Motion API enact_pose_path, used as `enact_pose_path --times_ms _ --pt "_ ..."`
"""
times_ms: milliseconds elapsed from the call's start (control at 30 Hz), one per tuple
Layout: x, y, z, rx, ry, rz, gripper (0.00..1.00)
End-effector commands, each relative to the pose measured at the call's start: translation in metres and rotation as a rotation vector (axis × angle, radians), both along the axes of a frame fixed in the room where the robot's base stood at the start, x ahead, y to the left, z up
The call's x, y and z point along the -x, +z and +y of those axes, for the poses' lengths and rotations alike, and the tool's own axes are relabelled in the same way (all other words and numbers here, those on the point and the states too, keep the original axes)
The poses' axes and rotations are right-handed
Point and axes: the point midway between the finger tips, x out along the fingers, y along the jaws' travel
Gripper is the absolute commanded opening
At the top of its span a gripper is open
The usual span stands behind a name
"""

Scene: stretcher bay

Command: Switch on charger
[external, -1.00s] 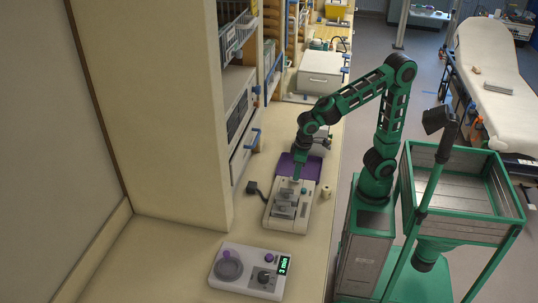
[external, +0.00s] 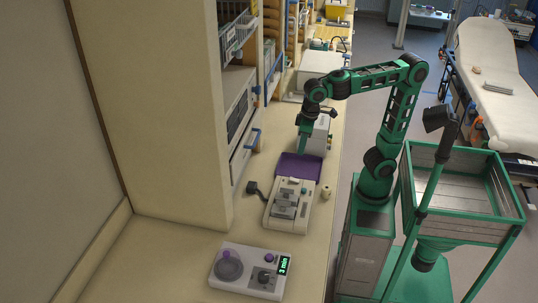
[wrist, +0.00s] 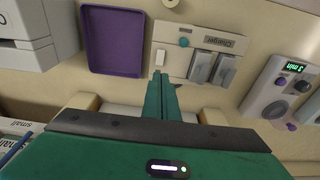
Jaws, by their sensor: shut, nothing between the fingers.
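The charger (external: 291,204) is a cream box on the counter, with two grey blocks seated in its top. In the wrist view the charger (wrist: 174,63) shows an upside-down "Charger" label, a teal round button or light (wrist: 184,42) and a white rocker switch (wrist: 161,58). I cannot tell the switch's position. My gripper (external: 302,151) is shut and empty, above the counter around the purple tray's far edge in the external view. In the wrist view the closed fingertips (wrist: 160,74) appear just below the switch, apart from it.
A purple tray (external: 286,168) lies behind the charger. A device with a green "3 min" display (external: 235,287) stands in front. A small cream cylinder (external: 326,191) is at the charger's right. A white box (external: 319,138) stands behind the tray. Bare counter lies at front left.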

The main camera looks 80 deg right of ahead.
Motion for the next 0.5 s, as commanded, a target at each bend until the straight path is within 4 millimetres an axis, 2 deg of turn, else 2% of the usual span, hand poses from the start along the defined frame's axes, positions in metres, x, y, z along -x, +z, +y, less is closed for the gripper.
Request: enact_pose_path --times_ms 500 --pt "-0.001 0.0023 -0.0007 0.002 0.002 -0.076 0.0"
